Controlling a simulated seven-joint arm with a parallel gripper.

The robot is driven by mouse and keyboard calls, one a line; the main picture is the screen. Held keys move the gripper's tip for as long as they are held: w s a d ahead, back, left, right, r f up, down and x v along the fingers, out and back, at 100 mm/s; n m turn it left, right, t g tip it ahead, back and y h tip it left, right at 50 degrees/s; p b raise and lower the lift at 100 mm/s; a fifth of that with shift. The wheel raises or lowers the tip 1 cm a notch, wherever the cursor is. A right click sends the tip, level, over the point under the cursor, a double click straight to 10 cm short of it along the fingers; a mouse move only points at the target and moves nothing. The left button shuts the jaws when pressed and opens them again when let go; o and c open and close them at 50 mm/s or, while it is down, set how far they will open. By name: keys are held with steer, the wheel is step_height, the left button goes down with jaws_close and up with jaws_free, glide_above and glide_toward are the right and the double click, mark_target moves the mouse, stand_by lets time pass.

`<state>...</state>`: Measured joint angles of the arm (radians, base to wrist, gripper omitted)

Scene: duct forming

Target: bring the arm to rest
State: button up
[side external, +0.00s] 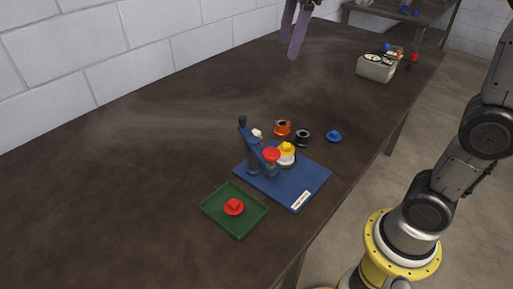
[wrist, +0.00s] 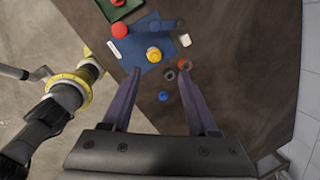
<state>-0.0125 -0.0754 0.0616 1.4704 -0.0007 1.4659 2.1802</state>
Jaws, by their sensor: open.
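My gripper (side external: 296,33) is at the top of the side external view, raised above the dark table (side external: 120,165) and clear of everything on it. In the wrist view my gripper (wrist: 153,105) has its two purple fingers spread apart with nothing between them. Below stands a blue board (side external: 310,183) bearing a dark blue upright fixture (side external: 248,148), a red round piece (side external: 271,155) and a yellow-topped white piece (side external: 287,155). A green tray (side external: 223,222) with a red knobbed piece (side external: 234,207) in it lies beside the board.
An orange ring-like piece (side external: 283,128), a black one (side external: 303,138) and a blue knobbed piece (side external: 334,136) lie behind the board. A pale box with dials (side external: 376,68) stands at the far right end. A white block wall (side external: 130,50) runs behind the table; its left part is bare.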

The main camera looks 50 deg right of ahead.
steer(key=s+f+n+t, duration=0.1)
steer(key=s+f+n, duration=0.6)
steer(key=n, duration=0.5)
steer(key=s+f+n+t, duration=0.2)
steer(key=s+f+n, duration=0.5)
steer(key=s+n, duration=0.4)
steer(key=shift+d+f+n, duration=0.2)
steer(key=shift+n, duration=0.7)
